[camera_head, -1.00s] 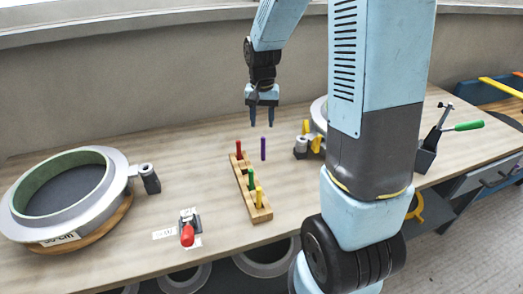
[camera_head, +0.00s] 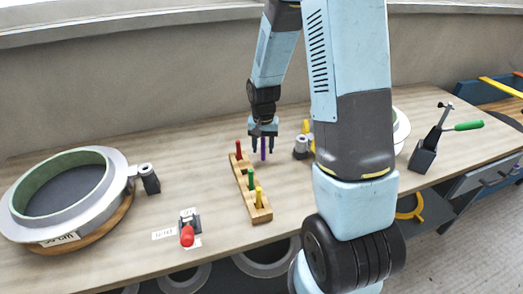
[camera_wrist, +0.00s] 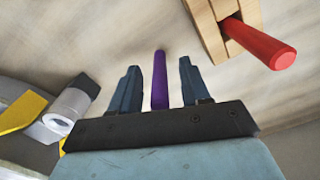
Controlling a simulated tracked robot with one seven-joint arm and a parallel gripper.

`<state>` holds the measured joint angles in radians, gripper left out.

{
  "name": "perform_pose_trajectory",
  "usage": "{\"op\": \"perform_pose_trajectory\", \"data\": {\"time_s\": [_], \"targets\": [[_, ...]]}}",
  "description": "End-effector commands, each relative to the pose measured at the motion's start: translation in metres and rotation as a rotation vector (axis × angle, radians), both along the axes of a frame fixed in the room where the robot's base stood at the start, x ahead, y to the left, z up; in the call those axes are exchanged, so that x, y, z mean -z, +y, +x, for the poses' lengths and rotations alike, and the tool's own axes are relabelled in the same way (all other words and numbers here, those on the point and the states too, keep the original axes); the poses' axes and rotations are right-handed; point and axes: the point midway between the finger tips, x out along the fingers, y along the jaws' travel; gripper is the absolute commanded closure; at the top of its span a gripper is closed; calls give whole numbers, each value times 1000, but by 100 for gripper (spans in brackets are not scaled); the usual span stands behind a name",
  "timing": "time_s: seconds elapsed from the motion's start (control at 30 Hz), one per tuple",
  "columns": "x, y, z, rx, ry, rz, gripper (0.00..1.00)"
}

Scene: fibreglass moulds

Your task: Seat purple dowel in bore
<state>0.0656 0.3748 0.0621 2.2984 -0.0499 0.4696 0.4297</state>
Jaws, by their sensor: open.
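The purple dowel (camera_head: 263,148) stands upright on the bench just right of the wooden peg block's far end. My gripper (camera_head: 263,150) is open above the bench with its fingers on either side of the dowel. In the wrist view the purple dowel (camera_wrist: 160,80) shows between the two fingers (camera_wrist: 158,82) with gaps on both sides. The wooden block (camera_head: 251,193) holds red (camera_head: 238,150), green (camera_head: 251,178) and yellow (camera_head: 259,196) dowels. Which bore is meant cannot be told; any open bore in the block is too small to see.
A large ring mould (camera_head: 100,190) with a grey cylinder fitting (camera_head: 149,178) lies at left. A red-handled clamp (camera_head: 187,235) sits at the front. Another cylinder fitting (camera_head: 301,147) stands just right of my gripper. A green-handled lever (camera_head: 468,126) is far right.

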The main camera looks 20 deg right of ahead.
Motion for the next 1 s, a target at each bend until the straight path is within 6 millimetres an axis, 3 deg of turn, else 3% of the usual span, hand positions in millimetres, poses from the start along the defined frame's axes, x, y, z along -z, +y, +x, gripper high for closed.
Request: {"op": "perform_pose_trajectory", "data": {"time_s": [0.37,0.83,1.0], "targets": [[8,1,0,-1,0,0,54],[8,1,0,-1,0,0,99],[8,1,0,-2,0,0,100]]}}
